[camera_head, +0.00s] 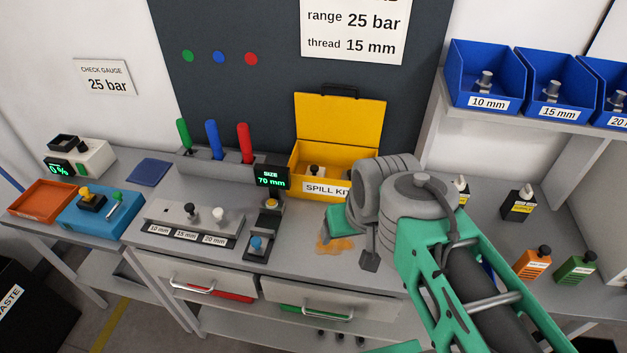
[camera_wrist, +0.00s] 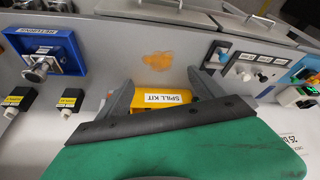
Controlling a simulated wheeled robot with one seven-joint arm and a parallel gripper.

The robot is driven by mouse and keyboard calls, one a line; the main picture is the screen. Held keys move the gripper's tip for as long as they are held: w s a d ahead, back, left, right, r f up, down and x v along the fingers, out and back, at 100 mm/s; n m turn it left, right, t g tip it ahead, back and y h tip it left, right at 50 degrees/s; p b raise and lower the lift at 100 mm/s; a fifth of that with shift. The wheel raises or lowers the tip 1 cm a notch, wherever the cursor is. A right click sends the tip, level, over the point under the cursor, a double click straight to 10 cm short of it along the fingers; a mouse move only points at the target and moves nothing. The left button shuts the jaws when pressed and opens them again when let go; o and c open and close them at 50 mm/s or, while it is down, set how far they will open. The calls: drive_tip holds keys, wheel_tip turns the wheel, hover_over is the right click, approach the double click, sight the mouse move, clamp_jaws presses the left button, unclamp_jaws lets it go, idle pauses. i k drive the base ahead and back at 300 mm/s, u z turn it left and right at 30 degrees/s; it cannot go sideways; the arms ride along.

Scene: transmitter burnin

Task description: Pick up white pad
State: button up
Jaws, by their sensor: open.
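I cannot make out a white pad in either view. The open yellow spill kit box (camera_head: 292,178) stands at the back of the bench with its lid up. A small grey, dark-topped item (camera_head: 315,171) shows inside it; the rest of its inside is partly hidden. My gripper (camera_wrist: 161,82) is open and appears empty, its grey fingers apart in the wrist view. Part of the yellow box (camera_wrist: 194,98) shows between and beyond the fingers there. In the head view my arm hides most of the gripper, to the right of the box and near an orange stain (camera_head: 327,246).
A size gauge reading 70 mm (camera_head: 272,178) stands left of the box. Green, blue and red handles (camera_head: 212,138) stand further left. Bottles (camera_head: 533,263) stand at right, below blue bins (camera_head: 486,75). A blue tray (camera_head: 92,222) and an orange tray (camera_head: 40,201) are at far left.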

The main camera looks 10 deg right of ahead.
sight(314, 170)
drive_tip(key=u, duration=0.55)
drive_tip(key=k, duration=1.25)
drive_tip(key=u, duration=0.9)
drive_tip(key=i, duration=1.6)
drive_tip(key=z, duration=1.25)
drive_tip(key=i, duration=0.5)
drive_tip(key=z, duration=0.55)
